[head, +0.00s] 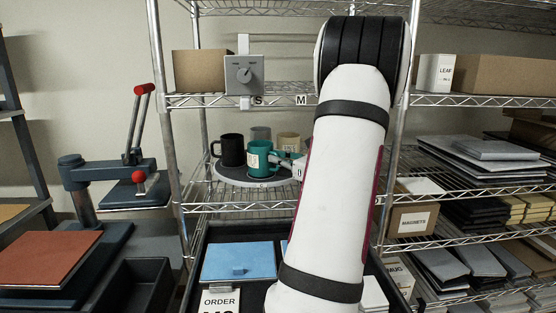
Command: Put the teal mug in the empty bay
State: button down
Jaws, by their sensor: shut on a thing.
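The teal mug (258,162) stands upright at the front of a round dark turntable (228,177) on the middle wire shelf, a pale label on its side. My gripper (284,163) reaches in from the right and is shut on the mug at its handle side; the fingers are small and partly hidden. A black mug (228,150) stands to the left, a grey mug (260,134) behind, and a cream mug (289,141) behind to the right. I cannot tell whether the teal mug touches the turntable. My arm hides the right part of the shelf, and I cannot make out an empty bay.
A grey dial box (244,75) hangs above the turntable, beside a cardboard box (199,70). Shelf posts stand close on both sides. Below is a dark tray with a blue panel (238,261). A lever press (130,165) stands at left.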

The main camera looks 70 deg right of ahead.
jog(key=c, duration=1.7)
grip_release()
